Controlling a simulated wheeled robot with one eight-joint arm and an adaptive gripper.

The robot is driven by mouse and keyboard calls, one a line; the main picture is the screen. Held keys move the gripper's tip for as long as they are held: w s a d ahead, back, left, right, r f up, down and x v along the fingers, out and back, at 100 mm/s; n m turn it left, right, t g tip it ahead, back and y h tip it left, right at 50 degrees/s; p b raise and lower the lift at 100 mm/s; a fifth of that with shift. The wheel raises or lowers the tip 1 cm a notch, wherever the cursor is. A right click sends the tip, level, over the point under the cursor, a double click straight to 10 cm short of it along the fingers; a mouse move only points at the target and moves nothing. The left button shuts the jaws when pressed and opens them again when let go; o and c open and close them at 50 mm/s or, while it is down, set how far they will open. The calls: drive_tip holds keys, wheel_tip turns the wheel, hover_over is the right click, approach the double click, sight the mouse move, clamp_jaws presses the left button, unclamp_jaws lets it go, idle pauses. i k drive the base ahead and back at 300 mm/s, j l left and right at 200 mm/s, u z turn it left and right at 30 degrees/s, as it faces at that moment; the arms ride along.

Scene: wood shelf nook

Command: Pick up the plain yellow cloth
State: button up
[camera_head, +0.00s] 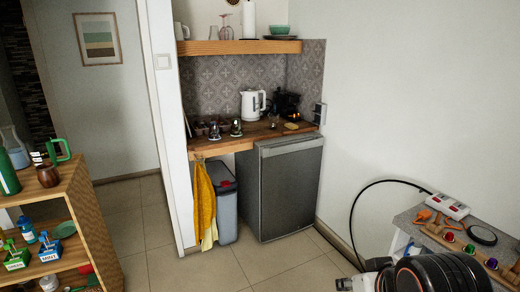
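A deep yellow cloth (203,203) hangs from the front edge of the wooden counter, near its left end. A paler yellow cloth (210,236) shows below and beside it, mostly hidden behind it. At this size I cannot tell whether either cloth has a pattern. Dark and white parts of what looks like my arm show at the bottom right, far from the cloths. The fingers of my gripper are not in view.
A grey bin (226,207) stands right behind the cloths, with a dark fridge (290,190) to its right. A wooden shelf unit (95,215) stands at left and a grey-topped table (408,216) at right. The tiled floor (185,268) between them is clear.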

sight(290, 125)
drive_tip(key=i, duration=2.25)
